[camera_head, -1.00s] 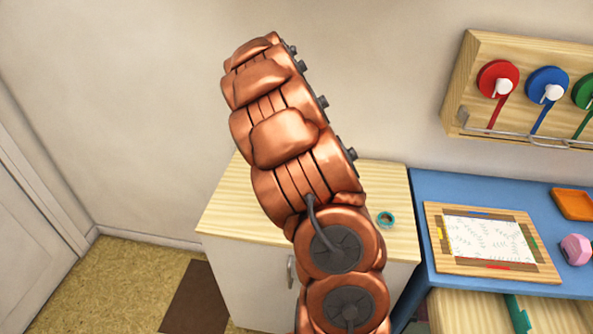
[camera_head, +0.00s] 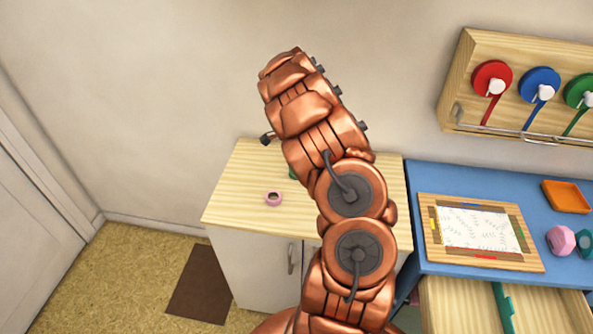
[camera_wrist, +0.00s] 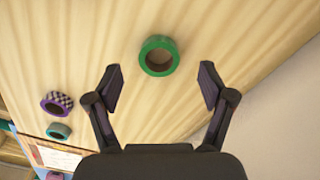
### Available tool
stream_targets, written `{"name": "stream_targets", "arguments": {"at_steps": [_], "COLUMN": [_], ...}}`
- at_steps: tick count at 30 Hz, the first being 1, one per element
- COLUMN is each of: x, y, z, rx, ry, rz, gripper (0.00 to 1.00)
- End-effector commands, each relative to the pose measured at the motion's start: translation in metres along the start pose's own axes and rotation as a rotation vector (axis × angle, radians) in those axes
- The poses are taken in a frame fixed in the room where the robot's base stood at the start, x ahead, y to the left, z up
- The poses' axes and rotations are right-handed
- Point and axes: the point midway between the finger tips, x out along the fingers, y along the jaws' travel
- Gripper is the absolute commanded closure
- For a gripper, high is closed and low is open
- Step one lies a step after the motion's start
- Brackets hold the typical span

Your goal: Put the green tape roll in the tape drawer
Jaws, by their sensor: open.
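The green tape roll (camera_wrist: 159,42) lies flat on a pale wood top in the wrist view. My gripper (camera_wrist: 160,72) is open and empty, its two fingers apart on either side below the roll in the picture, not touching it. In the head view a sliver of green (camera_head: 292,173) shows beside my arm on the cabinet top; the arm hides the rest. My gripper is mostly hidden there, with one dark finger (camera_head: 267,138) showing. An open wooden drawer (camera_head: 450,305) is at the lower right, under the blue desk; I cannot tell whether it is the tape drawer.
A pink tape roll (camera_head: 274,198) lies on the cabinet top (camera_head: 235,205). The wrist view shows a purple checkered roll (camera_wrist: 50,98) and a teal roll (camera_wrist: 59,131) at left. The blue desk (camera_head: 412,180) holds a framed sheet (camera_head: 480,228) and an orange tray (camera_head: 567,196).

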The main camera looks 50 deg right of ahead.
Motion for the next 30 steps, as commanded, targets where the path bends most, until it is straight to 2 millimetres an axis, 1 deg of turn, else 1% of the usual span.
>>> {"name": "stream_targets", "arguments": {"at_steps": [3, 6, 9, 12, 17, 30], "x": [0.01, 0.023, 0.032, 0.035, 0.035, 0.035], "y": [0.003, 0.002, 0.002, 0.002, 0.001, 0.001], "z": [-0.003, -0.003, -0.003, -0.002, -0.002, -0.002], "rx": [0.0, -0.002, -0.001, -0.001, -0.001, -0.002], "ry": [0.0, 0.001, 0.0, -0.001, 0.0, 0.0], "rz": [0.005, 0.002, 0.001, 0.0, 0.0, 0.0], "gripper": [0.19, 0.19, 0.19, 0.19, 0.2, 0.66]}}
